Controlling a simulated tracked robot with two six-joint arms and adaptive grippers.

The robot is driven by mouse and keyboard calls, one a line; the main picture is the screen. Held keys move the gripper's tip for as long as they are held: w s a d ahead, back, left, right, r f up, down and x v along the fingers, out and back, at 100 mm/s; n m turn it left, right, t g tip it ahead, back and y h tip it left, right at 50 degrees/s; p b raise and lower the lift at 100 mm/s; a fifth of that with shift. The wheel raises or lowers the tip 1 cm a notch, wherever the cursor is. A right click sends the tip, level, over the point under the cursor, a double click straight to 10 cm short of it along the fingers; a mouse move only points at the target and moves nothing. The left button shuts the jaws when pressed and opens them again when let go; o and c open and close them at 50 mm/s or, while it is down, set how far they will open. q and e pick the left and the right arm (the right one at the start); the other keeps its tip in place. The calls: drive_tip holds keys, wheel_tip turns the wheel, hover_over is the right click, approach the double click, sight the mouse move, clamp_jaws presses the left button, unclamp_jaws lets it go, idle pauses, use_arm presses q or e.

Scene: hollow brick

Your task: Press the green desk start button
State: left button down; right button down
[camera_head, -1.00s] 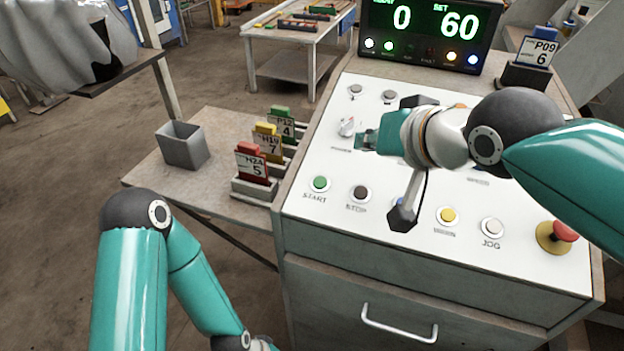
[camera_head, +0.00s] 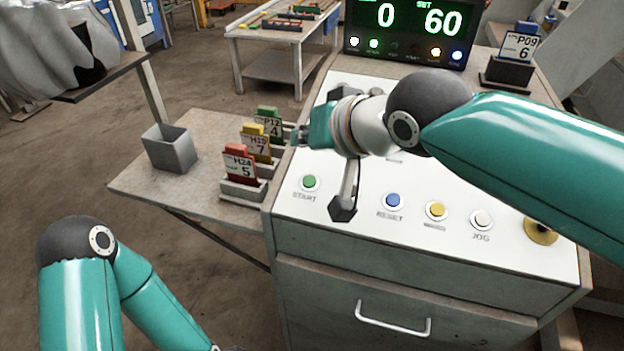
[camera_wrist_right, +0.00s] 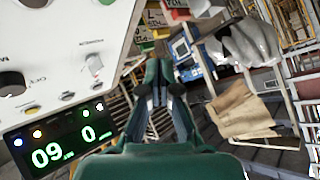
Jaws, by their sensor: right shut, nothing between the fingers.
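The green START button (camera_head: 310,182) sits on the white sloped panel (camera_head: 290,212) of the desk, near its left edge in the head view. My right gripper (camera_head: 297,135) is shut and empty. In the head view it shows above and slightly left of the button in the picture, over the panel's left edge, apart from the button. Its closed fingers also show in the right wrist view (camera_wrist_right: 161,78). My left arm comes in at the lower left, and its gripper is out of the frame.
Blue RESET (camera_head: 393,201), yellow (camera_head: 437,210) and white JOG (camera_head: 482,219) buttons line the panel's front. My right arm covers much of the panel. Card holders with red (camera_head: 239,165), yellow (camera_head: 255,143) and green (camera_head: 268,124) cards and a grey bin (camera_head: 170,148) stand left.

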drive_tip(key=b, duration=0.5)
hover_over(309, 181)
drive_tip(key=s, duration=0.2)
wheel_tip(309, 181, down, 7)
drive_tip(key=shift+w+d+f+b, duration=0.15)
drive_tip(key=shift+w+f+b, duration=0.2)
drive_tip(key=shift+f, duration=0.35)
idle(0.4)
drive_tip(key=shift+w+f+b, duration=0.15)
drive_tip(key=shift+f+b, duration=0.2)
drive_tip(key=shift+f+b, duration=0.35)
drive_tip(key=shift+f, duration=0.05)
idle(0.6)
drive_tip(key=shift+r, duration=0.2)
drive_tip(key=shift+r+p, duration=0.5)
drive_tip(key=shift+r, duration=0.1)
drive_tip(key=shift+r, duration=0.1)
